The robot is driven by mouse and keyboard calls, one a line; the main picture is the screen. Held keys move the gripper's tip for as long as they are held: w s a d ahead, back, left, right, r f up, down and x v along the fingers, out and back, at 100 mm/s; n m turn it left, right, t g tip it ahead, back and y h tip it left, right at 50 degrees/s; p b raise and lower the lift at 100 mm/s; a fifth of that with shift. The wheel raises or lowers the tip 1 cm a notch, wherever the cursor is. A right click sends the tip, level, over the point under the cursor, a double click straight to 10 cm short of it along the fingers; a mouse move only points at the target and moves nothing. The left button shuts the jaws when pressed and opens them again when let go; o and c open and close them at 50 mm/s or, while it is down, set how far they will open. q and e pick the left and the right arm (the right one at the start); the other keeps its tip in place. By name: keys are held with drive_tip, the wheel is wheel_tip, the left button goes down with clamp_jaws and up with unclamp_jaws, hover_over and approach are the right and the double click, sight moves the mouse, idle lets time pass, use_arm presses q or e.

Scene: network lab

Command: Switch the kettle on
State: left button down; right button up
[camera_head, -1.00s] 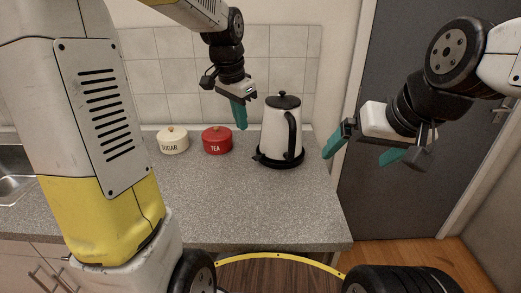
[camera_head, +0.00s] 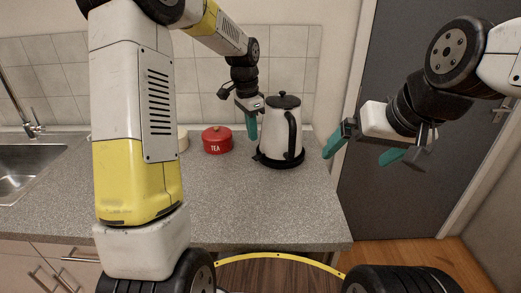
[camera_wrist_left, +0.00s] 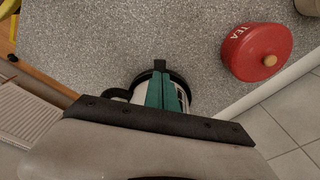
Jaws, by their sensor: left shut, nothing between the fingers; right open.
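The white kettle (camera_head: 281,130) with black lid and handle stands upright on its black base on the counter. In the left wrist view the kettle (camera_wrist_left: 145,95) is partly hidden behind my fingers, and a small black tab (camera_wrist_left: 160,65) sticks out from its base. My left gripper (camera_head: 252,136) is shut and empty, pointing down just left of the kettle, above the base's left side; I cannot tell whether it touches. Its teal fingers show together in the left wrist view (camera_wrist_left: 167,92). My right gripper (camera_head: 366,152) is open and empty, right of the kettle beyond the counter edge.
A red TEA tin (camera_head: 217,141) stands left of the kettle. A cream tin (camera_head: 183,140) is mostly hidden behind my left arm. The sink (camera_head: 22,168) is at the far left. The front of the counter (camera_head: 265,210) is clear.

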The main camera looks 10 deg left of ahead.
sight(255, 158)
use_arm(q)
drive_tip(key=shift+w+d+f, duration=0.1)
drive_tip(key=shift+d+f, duration=0.05)
drive_tip(key=shift+f, duration=1.55)
drive_tip(key=shift+w+d+f, duration=0.1)
drive_tip(key=shift+f, duration=1.6)
drive_tip(key=shift+f, duration=0.75)
drive_tip(key=shift+s+a+r, duration=0.3)
drive_tip(key=shift+s+a, duration=0.15)
drive_tip(key=shift+a, duration=0.2)
drive_tip(key=shift+s+a+r, duration=0.25)
drive_tip(key=shift+s+a, duration=0.2)
drive_tip(key=shift+a, duration=0.15)
wheel_tip(255, 158, up, 8)
drive_tip(key=shift+s+a, duration=0.15)
drive_tip(key=shift+a, duration=0.15)
